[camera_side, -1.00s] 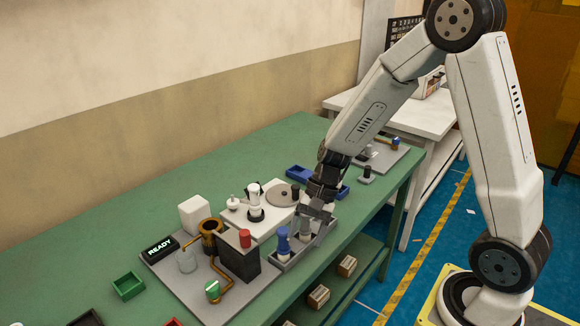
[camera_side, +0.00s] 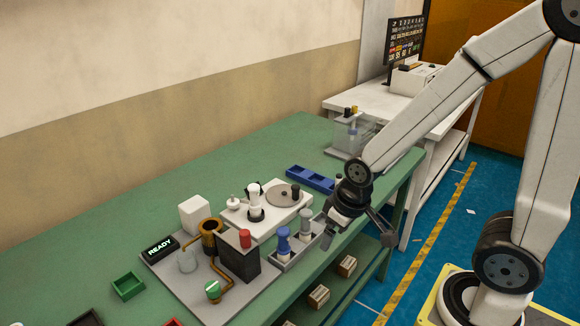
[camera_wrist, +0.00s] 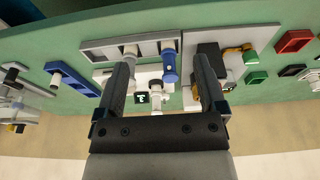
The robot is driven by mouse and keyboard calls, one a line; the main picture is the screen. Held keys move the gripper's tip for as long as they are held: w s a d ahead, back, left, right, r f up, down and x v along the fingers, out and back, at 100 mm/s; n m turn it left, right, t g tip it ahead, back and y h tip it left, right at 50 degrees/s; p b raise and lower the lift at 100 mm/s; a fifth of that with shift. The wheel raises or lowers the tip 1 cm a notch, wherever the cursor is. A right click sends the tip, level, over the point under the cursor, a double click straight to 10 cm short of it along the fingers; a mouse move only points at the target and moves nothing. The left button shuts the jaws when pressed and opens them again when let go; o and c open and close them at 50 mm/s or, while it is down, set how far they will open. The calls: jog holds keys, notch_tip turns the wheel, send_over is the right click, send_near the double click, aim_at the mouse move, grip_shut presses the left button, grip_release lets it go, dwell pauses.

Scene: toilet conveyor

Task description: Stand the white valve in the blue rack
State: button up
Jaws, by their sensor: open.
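The white valve (camera_side: 254,200) stands upright in a dark holder on the white fixture in the side view. It also shows between my fingers in the wrist view (camera_wrist: 156,92), but beyond them and apart. My gripper (camera_side: 354,232) is open and empty, to the right of the grey tray near the bench's front edge; its two fingers (camera_wrist: 161,78) are spread wide in the wrist view. The blue rack (camera_side: 305,176) lies behind the fixture, its right end partly hidden by my arm. It also shows at left in the wrist view (camera_wrist: 84,88), with a pale upright piece at its end.
A grey tray (camera_side: 290,259) holds a blue valve (camera_side: 283,243) and a grey valve (camera_side: 305,222). A dark block with a red top (camera_side: 240,258) and brass pipes stand left of it.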

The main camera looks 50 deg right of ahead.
jog(key=r+m+g, duration=0.2)
jog(key=m, duration=1.2)
send_over(254, 186)
jog(key=shift+s+a, duration=0.25)
jog(key=shift+s, duration=0.15)
jog(key=shift+w+d+f+g, duration=0.15)
jog(key=shift+w+g, duration=0.15)
jog(key=shift+w, duration=0.2)
jog(key=shift+f, duration=1.25)
jog(key=shift+f, duration=0.1)
jog(key=shift+d+f, duration=0.15)
jog(key=shift+f, duration=2.4)
